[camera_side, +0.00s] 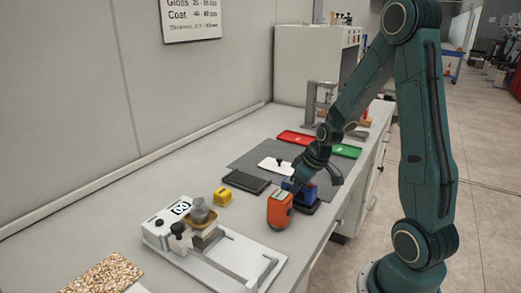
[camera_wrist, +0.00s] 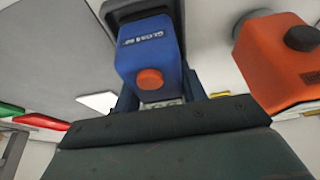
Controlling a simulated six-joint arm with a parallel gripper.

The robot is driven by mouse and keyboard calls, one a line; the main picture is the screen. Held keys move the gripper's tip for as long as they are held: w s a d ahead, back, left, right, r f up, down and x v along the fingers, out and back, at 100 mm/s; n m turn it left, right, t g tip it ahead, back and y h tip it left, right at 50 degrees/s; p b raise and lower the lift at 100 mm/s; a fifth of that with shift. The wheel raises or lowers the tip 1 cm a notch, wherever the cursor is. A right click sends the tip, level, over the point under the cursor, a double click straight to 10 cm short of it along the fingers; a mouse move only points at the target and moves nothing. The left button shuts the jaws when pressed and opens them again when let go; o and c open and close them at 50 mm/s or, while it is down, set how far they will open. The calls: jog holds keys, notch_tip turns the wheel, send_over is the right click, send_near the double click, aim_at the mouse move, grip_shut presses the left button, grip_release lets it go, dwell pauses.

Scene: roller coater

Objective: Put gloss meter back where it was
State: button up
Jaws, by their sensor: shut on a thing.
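The gloss meter is the blue block with an orange button and a gloss label, seen in the wrist view (camera_wrist: 147,48) and the side view (camera_side: 293,186). My gripper (camera_side: 302,182) is shut on it, with a dark finger on each side in the wrist view (camera_wrist: 157,88). A dark base or holder (camera_side: 310,208) shows at the meter's lower end, near the bench's front edge. It also shows at the top of the wrist view (camera_wrist: 132,7). I cannot tell whether the meter rests in it or is just above it.
An orange device (camera_side: 280,211) stands close beside the meter. A black pad (camera_side: 246,181), a yellow block (camera_side: 222,196) and the white coater (camera_side: 160,234) are to the left. A grey mat (camera_side: 252,157) with a white card (camera_side: 270,163), a red tray (camera_side: 296,137) and a green tray (camera_side: 346,150) lie behind.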

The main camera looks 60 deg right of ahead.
jog(key=o, duration=1.3)
jog(key=shift+f, duration=0.1)
jog(key=shift+v, duration=6.15)
